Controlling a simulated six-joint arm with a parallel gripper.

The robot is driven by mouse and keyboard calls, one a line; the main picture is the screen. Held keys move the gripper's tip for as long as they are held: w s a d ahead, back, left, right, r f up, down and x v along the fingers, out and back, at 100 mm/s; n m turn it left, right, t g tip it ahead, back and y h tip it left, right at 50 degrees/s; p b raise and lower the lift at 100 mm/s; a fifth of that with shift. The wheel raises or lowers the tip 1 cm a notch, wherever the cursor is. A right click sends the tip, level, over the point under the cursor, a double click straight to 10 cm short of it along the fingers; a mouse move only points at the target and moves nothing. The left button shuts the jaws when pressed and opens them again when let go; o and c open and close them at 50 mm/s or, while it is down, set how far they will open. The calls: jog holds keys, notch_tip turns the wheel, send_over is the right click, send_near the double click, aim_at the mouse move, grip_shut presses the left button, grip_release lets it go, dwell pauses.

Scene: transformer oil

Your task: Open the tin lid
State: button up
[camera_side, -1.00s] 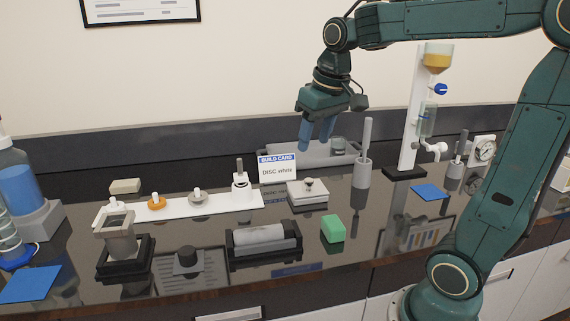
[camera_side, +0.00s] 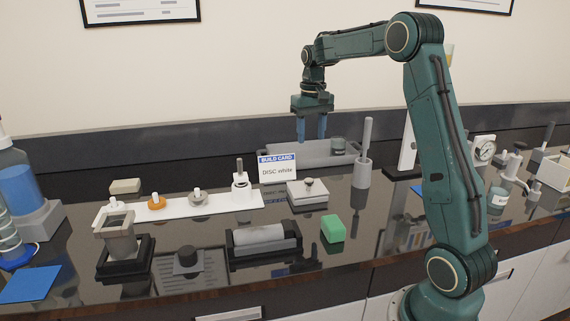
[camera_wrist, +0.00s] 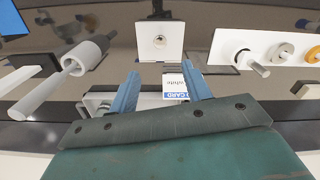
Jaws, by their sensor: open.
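The tin (camera_side: 307,197) is a low, pale box with a flat lid and a small round knob (camera_side: 309,182) on top. It stands on the dark bench, right of the build card, and its lid looks shut. In the wrist view, the tin's lid (camera_wrist: 147,52) is a white square with the knob (camera_wrist: 160,40) near its middle, beyond the fingertips. My gripper (camera_side: 312,137) is open and empty, with its blue fingers pointing down, well above the bench and the tin. The wrist view shows both fingers (camera_wrist: 161,72) apart with nothing between them touching.
The build card (camera_side: 277,170), reading "DISC white", stands just left of the tin. A grey tray (camera_side: 285,152) lies behind. A grey holder with an upright rod (camera_side: 362,175) stands to the right. A green block (camera_side: 333,229) and a dark cradle (camera_side: 265,252) are in front.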

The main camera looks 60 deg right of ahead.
aim_at(309, 179)
jog(key=shift+f, duration=0.1)
notch_tip(309, 179, down, 14)
jog(key=shift+r, duration=0.15)
dwell(0.8)
grip_shut()
